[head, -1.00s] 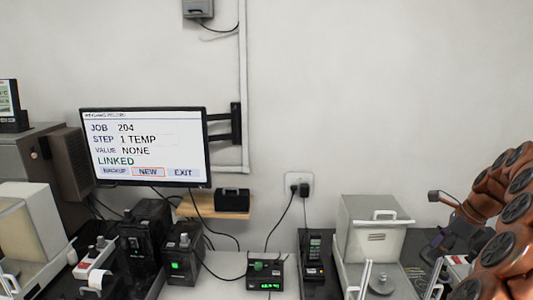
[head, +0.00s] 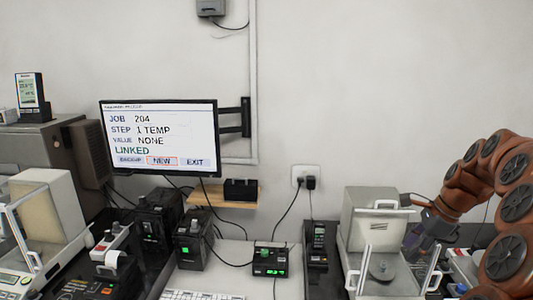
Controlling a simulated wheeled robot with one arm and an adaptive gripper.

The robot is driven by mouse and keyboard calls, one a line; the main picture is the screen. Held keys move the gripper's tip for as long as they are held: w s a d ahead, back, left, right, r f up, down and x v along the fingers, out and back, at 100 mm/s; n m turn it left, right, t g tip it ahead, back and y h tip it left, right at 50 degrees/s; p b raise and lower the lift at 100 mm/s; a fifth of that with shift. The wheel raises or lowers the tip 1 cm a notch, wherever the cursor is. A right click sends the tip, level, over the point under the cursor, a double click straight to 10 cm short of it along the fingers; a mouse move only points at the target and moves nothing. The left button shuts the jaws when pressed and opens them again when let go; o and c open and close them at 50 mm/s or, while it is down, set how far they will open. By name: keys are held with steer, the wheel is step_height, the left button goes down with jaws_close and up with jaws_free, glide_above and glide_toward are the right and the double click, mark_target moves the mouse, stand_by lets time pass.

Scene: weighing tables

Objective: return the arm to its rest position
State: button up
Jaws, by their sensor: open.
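My arm, orange-brown with dark round joint covers, curves in from the right edge of the head view. My gripper (head: 424,241) is dark and hangs at the arm's end, beside the right side of the right-hand balance. Its fingers are small and partly lost against the dark things behind, but it appears open with nothing in it. The right-hand balance (head: 374,212) has a pale box-like housing with a white handle and a round pan (head: 383,270) in front.
A wall monitor (head: 160,138) reads JOB 204, STEP 1 TEMP, VALUE NONE, LINKED. Black devices (head: 158,222) stand below it. A small box with a green display (head: 270,260) and a handset in a cradle (head: 318,244) stand mid-table. Another balance (head: 48,215) is at left.

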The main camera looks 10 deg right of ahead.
steer(key=s+a+f+n+g+b, duration=0.15)
steer(key=a+n, duration=0.25)
steer(key=a, duration=0.4)
steer(key=s+a+f+n+b, duration=0.1)
steer(key=s+a+n, duration=0.25)
steer(key=a, duration=0.35)
steer(key=s+a+f+n+g+b, duration=0.1)
steer(key=s+a+f+n+b, duration=0.1)
steer(key=a+n, duration=0.45)
steer(key=s+a+f+n+g+h+b, duration=0.1)
steer(key=s+a+f+n, duration=0.3)
steer(key=s, duration=0.5)
steer(key=s+a+f+n+g+h+b, duration=0.1)
steer(key=s+a+f+n+h+b, duration=0.1)
steer(key=s+a+f+n, duration=0.3)
steer(key=s+f, duration=0.1)
steer(key=s, duration=0.3)
steer(key=shift+s+n+b, duration=0.3)
steer(key=shift+s+b, duration=0.05)
